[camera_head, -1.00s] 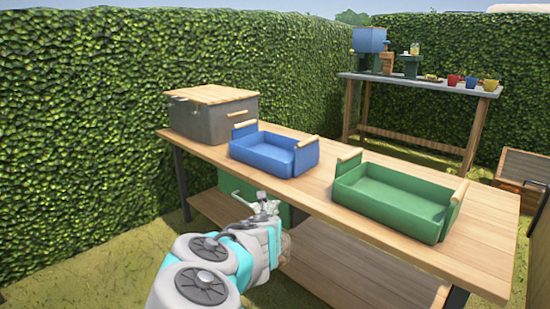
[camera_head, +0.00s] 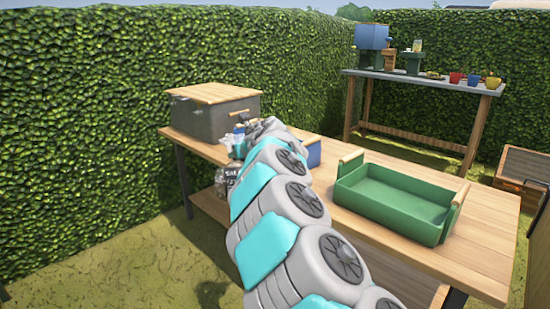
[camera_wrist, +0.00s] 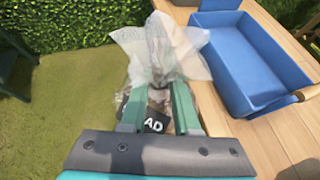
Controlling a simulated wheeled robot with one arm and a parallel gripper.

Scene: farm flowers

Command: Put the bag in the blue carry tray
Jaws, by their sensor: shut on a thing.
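A clear plastic bag (camera_wrist: 160,50) with a dark label is held between the fingers of my gripper (camera_wrist: 158,95) in the wrist view. My gripper is shut on its upper part, and the bag hangs beside the table's front edge, left of the tray. In the head view the bag (camera_head: 226,180) shows at the table's edge, partly behind my arm. The blue carry tray (camera_wrist: 250,70) stands on the table, empty in the part I see. In the head view my arm hides most of the blue tray (camera_head: 313,153).
A green tray (camera_head: 395,200) stands on the wooden table (camera_head: 480,240) to the right. A grey box with a wooden lid (camera_head: 210,115) stands at the table's far left end. A back table (camera_head: 430,82) holds several pots. Grass lies left of the table.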

